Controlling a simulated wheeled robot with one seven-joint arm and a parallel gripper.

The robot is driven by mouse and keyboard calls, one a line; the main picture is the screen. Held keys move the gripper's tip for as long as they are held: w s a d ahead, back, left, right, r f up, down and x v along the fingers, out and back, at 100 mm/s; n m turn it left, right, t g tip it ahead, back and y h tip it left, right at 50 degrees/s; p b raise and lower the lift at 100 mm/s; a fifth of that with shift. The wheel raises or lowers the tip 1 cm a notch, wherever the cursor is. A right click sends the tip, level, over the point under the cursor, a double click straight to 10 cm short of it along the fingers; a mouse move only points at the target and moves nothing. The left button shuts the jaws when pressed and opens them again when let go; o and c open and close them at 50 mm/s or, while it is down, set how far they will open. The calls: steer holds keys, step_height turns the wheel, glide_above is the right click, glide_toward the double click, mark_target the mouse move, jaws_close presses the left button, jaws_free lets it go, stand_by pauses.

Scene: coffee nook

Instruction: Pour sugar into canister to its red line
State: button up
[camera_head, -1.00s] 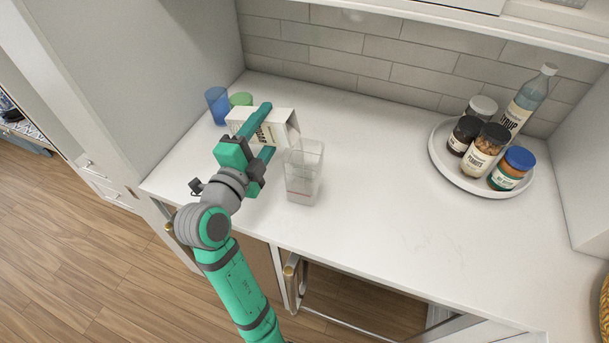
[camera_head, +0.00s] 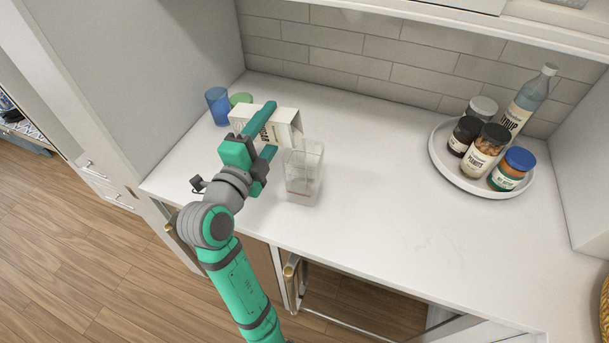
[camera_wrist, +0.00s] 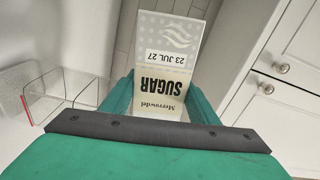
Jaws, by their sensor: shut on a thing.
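My gripper (camera_head: 266,130) is shut on the white sugar box (camera_head: 283,118), which lies on its side above the counter, its right end close to the canister's upper left rim. In the wrist view the box (camera_wrist: 168,62) stands between my fingers, its "SUGAR" label upside down. The clear canister (camera_head: 304,170) stands upright on the counter, just right of the box. Its red line shows low on the wall; the canister is also at the left of the wrist view (camera_wrist: 60,92). I cannot make out a stream of sugar or the exact sugar level.
A blue cup (camera_head: 217,106) and a green cup (camera_head: 240,99) stand behind the box, near the left wall. A round white tray (camera_head: 440,160) at the right holds several jars and a syrup bottle (camera_head: 528,100). The counter's middle (camera_head: 390,190) is clear.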

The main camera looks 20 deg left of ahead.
steer(key=shift+d, duration=0.1)
steer(key=shift+s+a, duration=0.7)
steer(key=shift+w+d+f+m, duration=0.1)
steer(key=shift+w+d+m, duration=0.15)
steer(key=shift+m, duration=0.15)
stand_by(0.6)
steer(key=shift+s+a, duration=0.2)
steer(key=shift+d+f+m, duration=0.1)
steer(key=shift+d+m, duration=0.1)
steer(key=shift+m, duration=0.1)
stand_by(0.5)
steer(key=shift+w+d+m, duration=0.15)
steer(key=shift+d+m, duration=0.05)
steer(key=shift+m, duration=0.1)
stand_by(0.3)
steer(key=shift+s+a+r, duration=0.15)
steer(key=shift+s+r, duration=0.05)
